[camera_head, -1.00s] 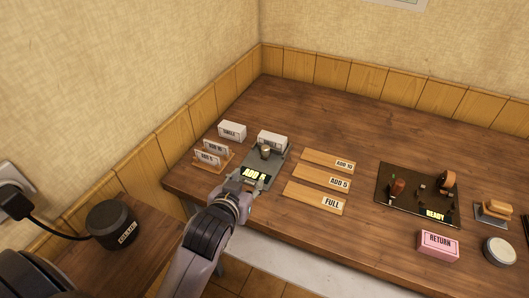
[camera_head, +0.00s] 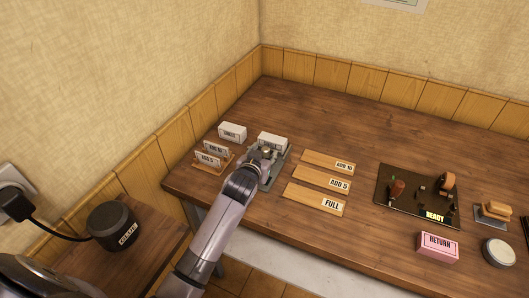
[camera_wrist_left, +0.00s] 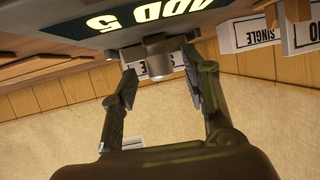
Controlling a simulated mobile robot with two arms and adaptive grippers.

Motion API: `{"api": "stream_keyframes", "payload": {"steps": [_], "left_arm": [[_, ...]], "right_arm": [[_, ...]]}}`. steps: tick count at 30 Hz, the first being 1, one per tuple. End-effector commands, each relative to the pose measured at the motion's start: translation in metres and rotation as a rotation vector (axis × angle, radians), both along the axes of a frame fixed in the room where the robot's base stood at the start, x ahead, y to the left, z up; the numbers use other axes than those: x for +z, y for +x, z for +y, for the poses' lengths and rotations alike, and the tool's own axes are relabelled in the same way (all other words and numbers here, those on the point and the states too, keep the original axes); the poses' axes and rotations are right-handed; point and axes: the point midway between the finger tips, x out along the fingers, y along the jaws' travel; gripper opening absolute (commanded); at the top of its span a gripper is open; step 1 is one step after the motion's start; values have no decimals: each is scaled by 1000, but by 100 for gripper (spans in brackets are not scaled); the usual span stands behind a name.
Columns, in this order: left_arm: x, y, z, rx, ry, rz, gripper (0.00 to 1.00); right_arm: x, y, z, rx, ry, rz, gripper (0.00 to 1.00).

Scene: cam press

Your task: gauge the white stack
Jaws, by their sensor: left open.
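A grey gauge device (camera_head: 279,171) stands on the left part of the table; in the left wrist view its dark display (camera_wrist_left: 150,14) reads "ADD 5", upside down. A small grey cylinder (camera_wrist_left: 154,60) is on the device. My left gripper (camera_head: 265,154) is over the device and hides much of it in the head view. In the left wrist view my left gripper (camera_wrist_left: 160,84) is open, with its fingers either side of the cylinder's near end; I cannot tell whether they touch it. I cannot make out a distinct white stack. My right gripper is not in view.
White boxes stand behind the device (camera_head: 272,138) and to its left, marked "SINGLE" (camera_head: 232,131). A wooden rack (camera_head: 218,169) holds "ADD" cards. Wooden strips (camera_head: 318,197), a dark "READY" tray (camera_head: 407,207) and a pink "RETURN" box (camera_head: 437,246) lie right. The table's back is clear.

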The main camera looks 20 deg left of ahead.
Motion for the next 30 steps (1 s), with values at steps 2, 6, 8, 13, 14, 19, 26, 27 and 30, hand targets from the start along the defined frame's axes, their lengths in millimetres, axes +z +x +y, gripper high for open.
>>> {"api": "stream_keyframes", "payload": {"steps": [2,6,8,13,14,19,26,27,30], "left_arm": [[-3,7,1,0,1,0,43],[-5,12,2,0,0,0,43],[-6,13,2,0,0,0,43],[-6,13,2,0,0,0,43],[-6,13,2,0,0,0,43],[-6,13,2,0,0,0,31],[-6,13,2,0,0,0,16],[-6,13,2,0,0,0,13],[-6,13,2,0,0,0,7]], "right_arm": [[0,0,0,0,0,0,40],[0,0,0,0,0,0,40],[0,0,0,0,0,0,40],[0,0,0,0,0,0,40],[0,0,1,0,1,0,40],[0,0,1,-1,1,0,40],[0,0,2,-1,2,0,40],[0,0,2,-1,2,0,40],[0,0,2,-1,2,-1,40]]}}
